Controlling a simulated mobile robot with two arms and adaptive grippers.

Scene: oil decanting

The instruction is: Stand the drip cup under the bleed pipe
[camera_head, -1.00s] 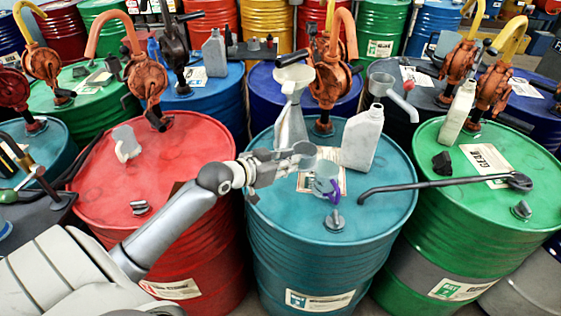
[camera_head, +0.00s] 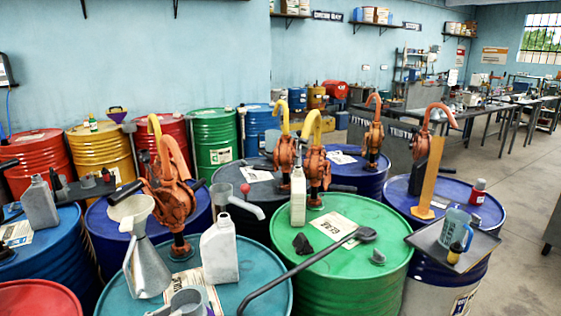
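A small grey cup (camera_head: 189,299), apparently the drip cup, shows at the bottom edge, cut off by the frame, in front of the teal drum's label. A grey sliver at its left may be my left gripper; its fingers cannot be made out. A grey vessel with a downturned spout (camera_head: 256,209) and a red knob stands at the dark drum behind; the spout may be the bleed pipe. The cup is in front of the spout and to its left, apart from it. My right gripper is out of view.
A metal funnel can (camera_head: 148,268) and a white bottle (camera_head: 220,251) stand on the teal drum (camera_head: 265,285). A long black lever (camera_head: 300,268) reaches onto the green drum (camera_head: 350,275). A tray (camera_head: 430,240) with a blue jug (camera_head: 455,229) sits at right.

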